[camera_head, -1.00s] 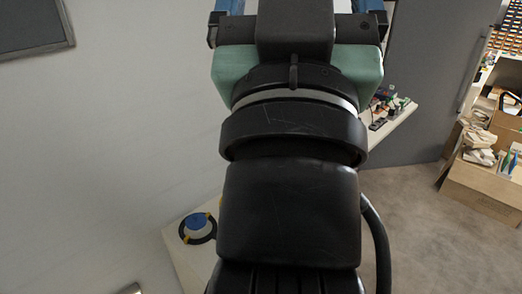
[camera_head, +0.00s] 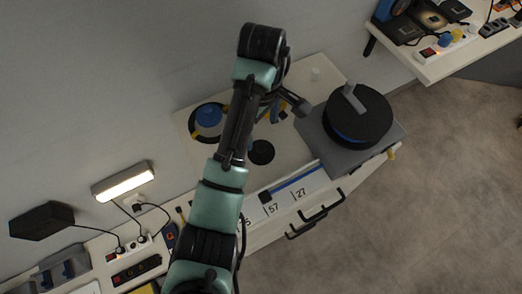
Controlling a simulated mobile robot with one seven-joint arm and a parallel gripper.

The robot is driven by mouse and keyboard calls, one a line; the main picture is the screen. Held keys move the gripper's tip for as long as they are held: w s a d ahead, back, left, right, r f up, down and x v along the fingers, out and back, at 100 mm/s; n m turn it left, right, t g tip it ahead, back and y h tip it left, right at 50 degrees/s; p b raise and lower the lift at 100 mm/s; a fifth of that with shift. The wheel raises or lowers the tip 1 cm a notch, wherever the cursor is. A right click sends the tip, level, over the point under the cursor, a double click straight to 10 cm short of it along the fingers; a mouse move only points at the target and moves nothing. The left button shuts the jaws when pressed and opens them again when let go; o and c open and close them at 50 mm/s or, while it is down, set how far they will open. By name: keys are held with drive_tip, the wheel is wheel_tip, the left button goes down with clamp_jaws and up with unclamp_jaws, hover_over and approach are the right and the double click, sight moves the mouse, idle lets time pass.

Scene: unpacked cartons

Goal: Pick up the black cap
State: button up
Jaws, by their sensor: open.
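A small round black piece (camera_head: 262,152), which looks like the black cap, lies on the white worktop (camera_head: 292,152) just right of my forearm. My arm reaches up over the worktop and bends down at its far end. My gripper (camera_head: 277,108) is small and partly hidden behind my arm, above the worktop and a little beyond the black piece. It is open and apart from the black piece. Whether anything lies directly under the jaws is hard to see.
A large black disc (camera_head: 370,113) with a grey handle sits on a grey base (camera_head: 386,143) to the right. A black ring with a blue knob (camera_head: 209,116) lies left of my arm. Drawer handles (camera_head: 306,224) stick out in front. A lit lamp (camera_head: 123,181) is at left.

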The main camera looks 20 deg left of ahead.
sight(261, 147)
wheel_tip(261, 147, down, 6)
drive_tip(key=b, duration=0.5)
drive_tip(key=shift+w+f, duration=0.15)
drive_tip(key=shift+f, duration=0.05)
drive_tip(key=shift+w+a+f+b, duration=0.1)
drive_tip(key=shift+f+b, duration=0.15)
drive_tip(key=shift+f, duration=1.15)
drive_tip(key=shift+w+a+f+b, duration=0.1)
drive_tip(key=shift+f+b, duration=0.15)
drive_tip(key=shift+f, duration=1.1)
drive_tip(key=c, duration=1.1)
